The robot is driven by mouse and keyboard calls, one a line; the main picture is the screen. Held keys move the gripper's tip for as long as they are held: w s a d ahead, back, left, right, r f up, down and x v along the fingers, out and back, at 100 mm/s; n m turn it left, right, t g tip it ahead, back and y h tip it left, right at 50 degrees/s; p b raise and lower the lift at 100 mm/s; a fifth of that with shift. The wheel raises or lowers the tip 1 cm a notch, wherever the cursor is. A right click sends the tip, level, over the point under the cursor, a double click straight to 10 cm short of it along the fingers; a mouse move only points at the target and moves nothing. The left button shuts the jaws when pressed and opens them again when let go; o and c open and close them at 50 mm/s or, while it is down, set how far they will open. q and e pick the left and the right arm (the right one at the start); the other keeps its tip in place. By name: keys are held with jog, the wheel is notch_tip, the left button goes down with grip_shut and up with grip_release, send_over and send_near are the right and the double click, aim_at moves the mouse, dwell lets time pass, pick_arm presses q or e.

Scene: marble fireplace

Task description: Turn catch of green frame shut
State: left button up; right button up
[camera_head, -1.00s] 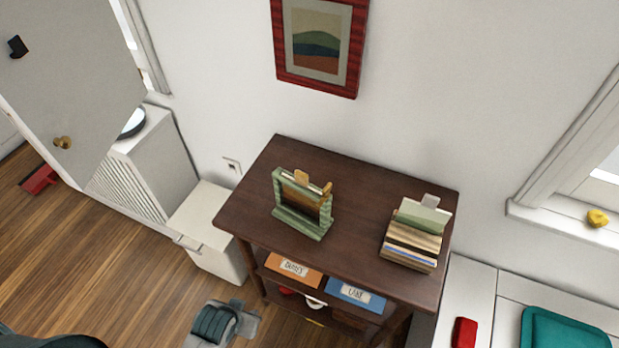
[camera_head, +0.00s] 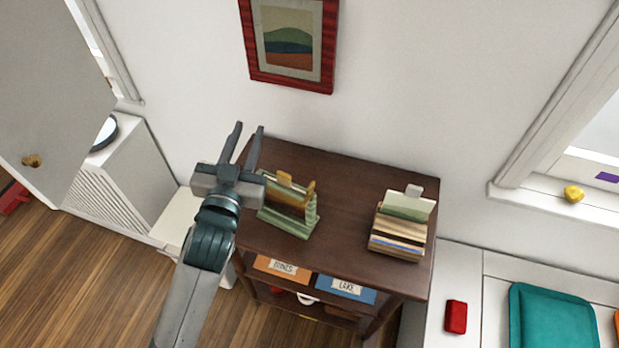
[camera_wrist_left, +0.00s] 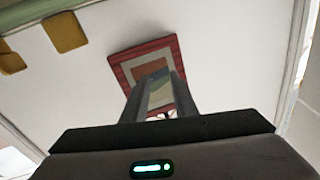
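The green frame (camera_head: 287,223) stands on the left half of the dark wooden cabinet top, with a brown panel in it. A tan tab (camera_head: 285,178) stands up at its top, and an ochre, catch-like piece (camera_head: 310,188) sticks up at its right upper corner. In the left wrist view a green edge (camera_wrist_left: 28,17) with two ochre tabs (camera_wrist_left: 65,33) shows at upper left. My left gripper (camera_head: 248,130) is open and empty, left of the frame, fingers pointing up toward the wall. Its fingers also show in the left wrist view (camera_wrist_left: 160,88). My right gripper is out of view.
A wooden file holder (camera_head: 397,238) with cards stands on the cabinet's right (camera_head: 350,180). A red-framed picture (camera_head: 288,80) hangs on the wall behind. Labelled orange and blue drawers are below the top. A bench with a teal cushion (camera_head: 552,318) is at right.

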pick_arm(q)
jog(key=s+d+r+m+t+h, duration=0.1)
jog(key=d+r+m+h, duration=0.5)
jog(key=r, duration=0.5)
jog(key=s+d+r+m+t+h, duration=0.1)
jog(key=d+r+m+h, duration=0.4)
jog(key=d+r+h, duration=0.4)
jog(key=s+d+r+m+g+h, duration=0.4)
jog(key=s+r+m+g+h, duration=0.3)
jog(key=m+g, duration=0.5)
jog(key=s+d+f+m+g+y, duration=0.35)
jog(key=s+d+m+g, duration=0.2)
jog(key=m+g, duration=0.3)
jog(key=s+d+f+m+g+y, duration=0.2)
jog(key=s+d+m+g+y, duration=0.3)
jog(key=m+g, duration=0.35)
jog(key=w+a+f+t+y, duration=0.5)
jog(key=a+f+y, duration=0.2)
jog(key=f+y, duration=0.45)
jog(key=w+a+n+t+y, duration=0.2)
jog(key=w+a+t+y, duration=0.1)
jog(key=w+a, duration=0.5)
jog(key=shift+w+a+r+t+y, duration=0.3)
jog(key=shift+a+r+t+y, duration=0.1)
jog(key=shift+a+y, duration=0.5)
